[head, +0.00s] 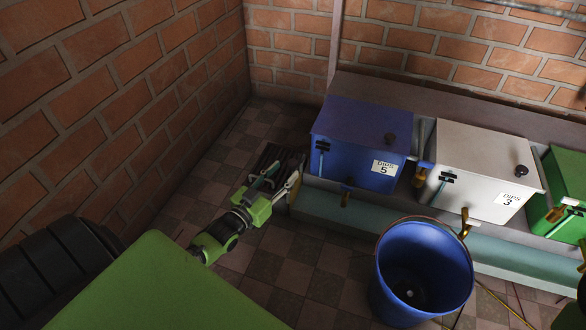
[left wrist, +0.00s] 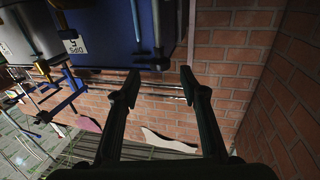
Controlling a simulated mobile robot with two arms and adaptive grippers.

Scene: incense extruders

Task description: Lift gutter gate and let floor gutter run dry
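My left gripper (head: 276,184) is low at the left end of the floor gutter (head: 420,237), a teal channel running along the foot of the boxes. In the left wrist view my left gripper (left wrist: 160,80) has its two fingers well apart, with nothing seen between the tips except brick wall and thin rods behind. A small tan plate (head: 295,192) at the gutter's left end may be the gate; my gripper is close beside it and partly covers it. Contact cannot be told. Whether water stands in the gutter cannot be told. My right gripper does not show clearly.
A blue box marked 5 (head: 357,142), a white box marked 3 (head: 481,165) and a green box (head: 562,200) stand behind the gutter. A blue bucket (head: 423,268) stands in front. A dark floor grate (head: 277,158) lies behind my left gripper. Brick walls close the left and back.

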